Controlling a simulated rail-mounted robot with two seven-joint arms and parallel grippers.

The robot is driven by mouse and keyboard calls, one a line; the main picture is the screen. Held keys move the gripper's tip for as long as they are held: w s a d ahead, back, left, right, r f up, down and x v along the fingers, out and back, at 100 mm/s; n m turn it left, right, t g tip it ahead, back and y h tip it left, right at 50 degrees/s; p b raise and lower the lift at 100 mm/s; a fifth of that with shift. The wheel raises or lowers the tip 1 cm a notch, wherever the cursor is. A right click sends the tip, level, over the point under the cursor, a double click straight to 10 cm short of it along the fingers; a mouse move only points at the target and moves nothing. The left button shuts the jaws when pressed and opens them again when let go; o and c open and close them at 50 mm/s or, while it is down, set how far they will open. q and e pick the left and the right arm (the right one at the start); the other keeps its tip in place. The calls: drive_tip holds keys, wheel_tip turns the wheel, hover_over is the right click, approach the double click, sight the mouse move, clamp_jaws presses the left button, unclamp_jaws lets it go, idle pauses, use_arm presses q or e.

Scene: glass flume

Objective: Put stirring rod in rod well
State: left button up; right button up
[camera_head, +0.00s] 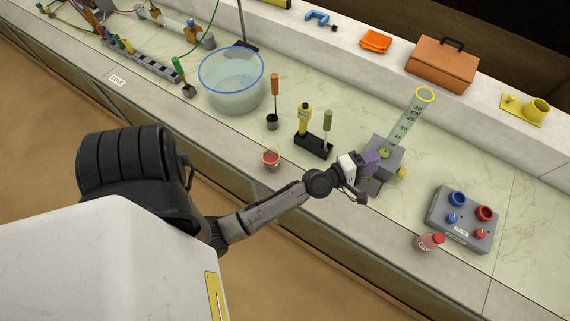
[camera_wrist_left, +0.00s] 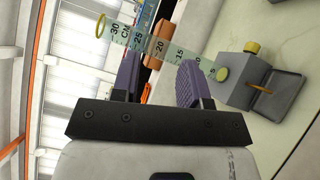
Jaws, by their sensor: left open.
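My left gripper (camera_head: 369,161) is open beside a grey block (camera_head: 386,150) with a clear scale strip (camera_head: 404,122) leaning up from it. In the left wrist view, the strip shows beyond and between the purple fingers of my left gripper (camera_wrist_left: 160,78); I cannot tell whether they touch it. An orange-handled rod (camera_head: 275,86) stands upright in a small dark round holder (camera_head: 272,122); these look like the stirring rod and rod well, but I cannot be sure. My right gripper is not in view.
A black rack (camera_head: 314,147) holds a yellow and a green-handled tool. A clear basin (camera_head: 232,85) stands behind left. A small red-filled cup (camera_head: 270,158) and a red-capped bottle (camera_head: 430,242) are near the front edge. A grey box (camera_head: 462,217) with coloured cups stands right.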

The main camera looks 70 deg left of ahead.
use_arm(q)
drive_tip(key=s+d+f+m+g+h, duration=0.3)
drive_tip(key=s+d+m+g+h, duration=0.25)
drive_tip(key=m, duration=0.55)
drive_tip(key=s+f+m+g+y, duration=0.1)
drive_tip(key=s+m+g, duration=0.3)
drive_tip(key=s, duration=0.6)
drive_tip(key=s+d+f+m+g+y, duration=0.1)
drive_tip(key=s+f+m+g+y, duration=0.1)
drive_tip(key=s+m+g, duration=0.3)
drive_tip(key=s+m+y, duration=0.1)
drive_tip(key=s+m, duration=0.2)
drive_tip(key=s, duration=0.3)
drive_tip(key=shift+s+d, duration=0.15)
drive_tip(key=shift+s, duration=0.15)
drive_tip(key=shift+g, duration=0.25)
